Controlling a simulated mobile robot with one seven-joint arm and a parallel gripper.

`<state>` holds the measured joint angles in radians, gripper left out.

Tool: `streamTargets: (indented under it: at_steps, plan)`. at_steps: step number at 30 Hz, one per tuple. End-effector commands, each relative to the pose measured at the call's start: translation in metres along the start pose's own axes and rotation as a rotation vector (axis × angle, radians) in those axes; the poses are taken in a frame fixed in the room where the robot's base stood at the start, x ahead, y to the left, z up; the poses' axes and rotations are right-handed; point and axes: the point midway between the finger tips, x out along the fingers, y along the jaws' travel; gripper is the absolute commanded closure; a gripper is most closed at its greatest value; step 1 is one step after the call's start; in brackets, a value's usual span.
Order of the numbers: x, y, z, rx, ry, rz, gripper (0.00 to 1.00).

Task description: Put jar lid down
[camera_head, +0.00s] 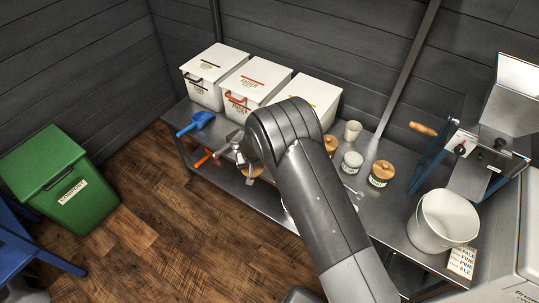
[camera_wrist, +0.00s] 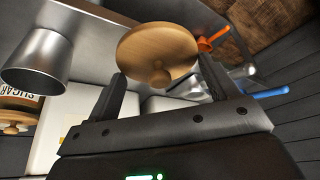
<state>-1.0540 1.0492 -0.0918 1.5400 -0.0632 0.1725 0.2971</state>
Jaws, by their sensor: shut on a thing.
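A round wooden jar lid (camera_wrist: 155,45) with a small knob is between the fingers of my gripper (camera_wrist: 162,78) in the wrist view. My gripper is shut on it. In the head view my gripper (camera_head: 243,157) is over the front part of the steel table, and my arm hides much of it. A bit of light wood beside it (camera_head: 257,171) looks like the lid. I cannot tell whether the lid touches the table.
The steel table (camera_head: 396,205) holds several white bins (camera_head: 256,82), lidded jars (camera_head: 381,174), a pale-topped jar (camera_head: 352,162), a cup (camera_head: 353,130), a blue scoop (camera_head: 196,123) and a white bucket (camera_head: 442,220). A metal cup (camera_wrist: 38,62) is near my gripper in the wrist view.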

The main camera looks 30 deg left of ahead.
Motion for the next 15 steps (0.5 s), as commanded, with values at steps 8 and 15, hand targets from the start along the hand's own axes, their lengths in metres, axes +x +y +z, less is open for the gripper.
streamTargets:
  at_steps: [8,15]
  plan:
    - [0.021,0.054,-0.049,0.005,0.002,0.001,0.42]
    - [0.036,0.085,-0.075,0.002,-0.001,0.0,0.42]
